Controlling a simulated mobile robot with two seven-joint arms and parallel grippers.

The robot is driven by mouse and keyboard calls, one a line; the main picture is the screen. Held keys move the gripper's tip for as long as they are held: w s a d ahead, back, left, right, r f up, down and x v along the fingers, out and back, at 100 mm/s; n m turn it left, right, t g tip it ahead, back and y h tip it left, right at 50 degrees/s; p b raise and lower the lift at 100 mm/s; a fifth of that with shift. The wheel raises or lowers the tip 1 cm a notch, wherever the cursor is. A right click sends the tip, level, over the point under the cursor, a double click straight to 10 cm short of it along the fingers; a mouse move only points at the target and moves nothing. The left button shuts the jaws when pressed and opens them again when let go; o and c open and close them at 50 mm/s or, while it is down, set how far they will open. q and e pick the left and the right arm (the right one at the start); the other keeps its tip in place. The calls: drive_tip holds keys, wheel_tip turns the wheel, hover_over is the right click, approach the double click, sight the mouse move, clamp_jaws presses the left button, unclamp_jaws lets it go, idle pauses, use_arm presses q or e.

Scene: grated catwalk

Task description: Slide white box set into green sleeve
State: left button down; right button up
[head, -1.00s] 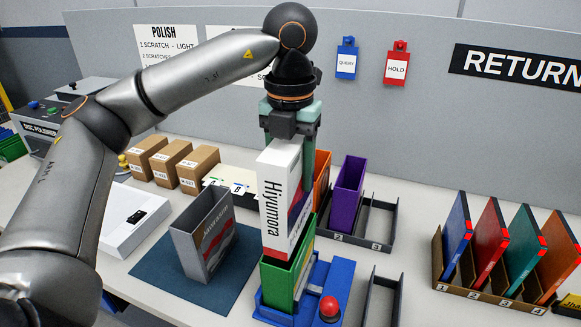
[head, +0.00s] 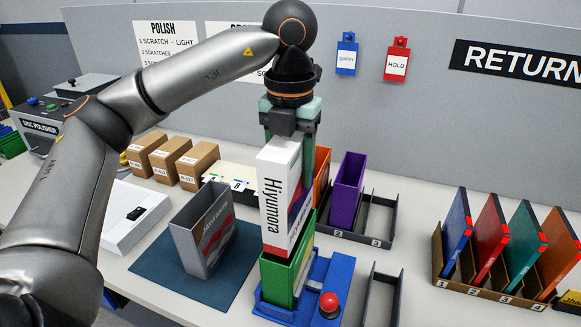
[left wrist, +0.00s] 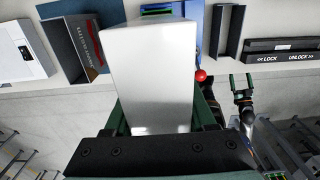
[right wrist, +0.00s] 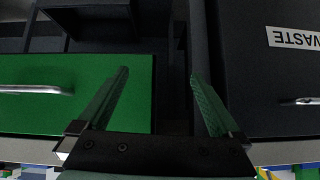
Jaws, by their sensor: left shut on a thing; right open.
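The white box set (head: 273,205), marked "Hiyumora", is upright in my left gripper (head: 290,148), which is shut on its top end. In the left wrist view the white box set (left wrist: 152,75) fills the space between the fingers. Its lower end is at the mouth of the green sleeve (head: 280,275); how far it reaches inside is hard to tell. My right gripper (right wrist: 160,85) is open and empty in the right wrist view, in front of a green drawer front.
A grey sleeve (head: 203,232) stands on a dark blue mat (head: 160,270) to the left. Orange and purple sleeves (head: 346,188) stand in a dark rack behind. A rack of several coloured cases (head: 495,290) stands at the right. The bench between the racks is fairly clear.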

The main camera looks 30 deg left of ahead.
idle(0.4)
use_arm(q)
drive_tip(key=shift+f+b, duration=2.45)
drive_tip(key=shift+f, duration=0.7)
drive_tip(key=shift+f+b, duration=0.75)
drive_tip(key=shift+f, duration=0.2)
drive_tip(key=shift+f+b, duration=0.4)
drive_tip(key=shift+f, duration=0.1)
drive_tip(key=shift+f+b, duration=0.35)
drive_tip(key=shift+f, duration=0.15)
drive_tip(key=shift+f+b, duration=0.45)
drive_tip(key=shift+f, duration=0.1)
drive_tip(key=shift+c, duration=1.8)
unclamp_jaws()
drive_tip(key=shift+o, duration=1.1)
